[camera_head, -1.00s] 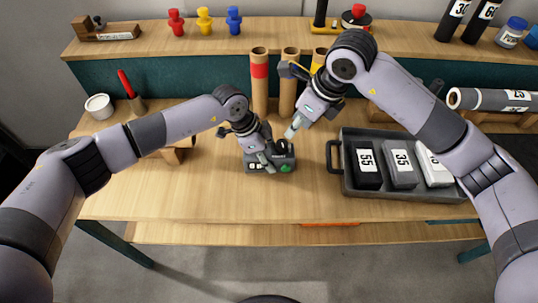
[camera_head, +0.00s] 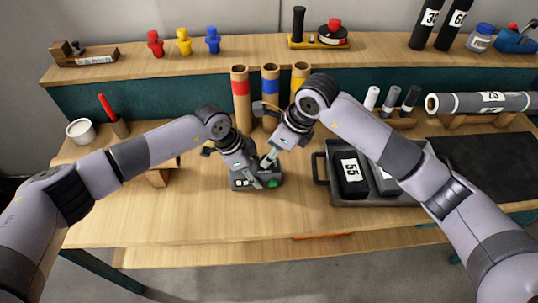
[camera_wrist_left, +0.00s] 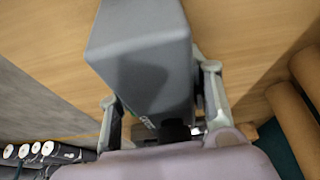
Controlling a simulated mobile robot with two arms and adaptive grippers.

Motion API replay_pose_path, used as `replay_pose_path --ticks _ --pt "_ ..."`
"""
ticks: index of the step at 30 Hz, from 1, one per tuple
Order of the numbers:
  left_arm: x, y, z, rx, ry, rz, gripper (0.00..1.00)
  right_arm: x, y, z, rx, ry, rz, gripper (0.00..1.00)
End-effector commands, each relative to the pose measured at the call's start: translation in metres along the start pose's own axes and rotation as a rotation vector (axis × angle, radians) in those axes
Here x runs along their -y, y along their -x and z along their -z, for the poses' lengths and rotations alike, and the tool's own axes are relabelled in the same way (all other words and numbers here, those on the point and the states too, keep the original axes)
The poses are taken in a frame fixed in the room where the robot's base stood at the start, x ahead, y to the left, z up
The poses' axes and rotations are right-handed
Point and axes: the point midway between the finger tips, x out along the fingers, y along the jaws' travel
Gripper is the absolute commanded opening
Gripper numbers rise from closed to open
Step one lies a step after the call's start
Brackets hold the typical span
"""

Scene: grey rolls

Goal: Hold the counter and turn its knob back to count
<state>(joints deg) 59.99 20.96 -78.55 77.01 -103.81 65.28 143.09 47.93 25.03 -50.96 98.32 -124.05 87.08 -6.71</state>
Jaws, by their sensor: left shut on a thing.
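The counter (camera_head: 241,184) is a small dark grey box with white number windows and a green spot on its front. It sits at the middle of the table. My left gripper (camera_head: 253,176) is shut on it from above left. In the left wrist view the counter (camera_wrist_left: 145,65) is a plain grey block between the two fingers of my left gripper (camera_wrist_left: 160,102). A dark round part, probably the knob (camera_wrist_left: 175,130), shows at its near end. My right gripper (camera_head: 267,161) points down at the counter's far side, close to it. Its finger opening is too small to tell.
A dark tray (camera_head: 322,182) with labelled blocks stands right of the counter. Cardboard tubes (camera_head: 241,98) with coloured bands stand behind it. A white pot (camera_head: 80,130) and a red pen (camera_head: 107,107) in a holder are at left. The table front is clear.

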Motion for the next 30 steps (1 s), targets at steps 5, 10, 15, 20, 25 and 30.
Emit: replay_pose_path --ticks 5,10,15,20,25,30 --pt "0.0 0.0 0.0 0.0 0.0 0.001 0.07 0.0 -0.022 0.0 -0.002 0.0 -0.001 0.47" --pt "0.0 0.0 0.0 0.0 0.0 0.001 0.07 -0.001 -0.029 0.0 0.0 0.001 0.0 0.47" --pt "0.0 0.0 0.0 0.0 0.0 0.001 0.07 0.0 -0.03 0.0 0.0 0.001 0.0 0.47" --pt "0.0 0.0 0.0 0.0 0.0 0.001 0.07 0.0 -0.029 0.0 0.0 0.001 0.0 0.41" --pt "0.0 0.0 0.0 0.0 0.0 0.001 0.07 0.0 -0.029 0.0 0.0 0.0 0.0 0.29" --pt "0.0 0.0 0.0 0.0 0.0 0.001 0.07 0.0 -0.029 0.0 0.0 0.0 0.001 0.18"
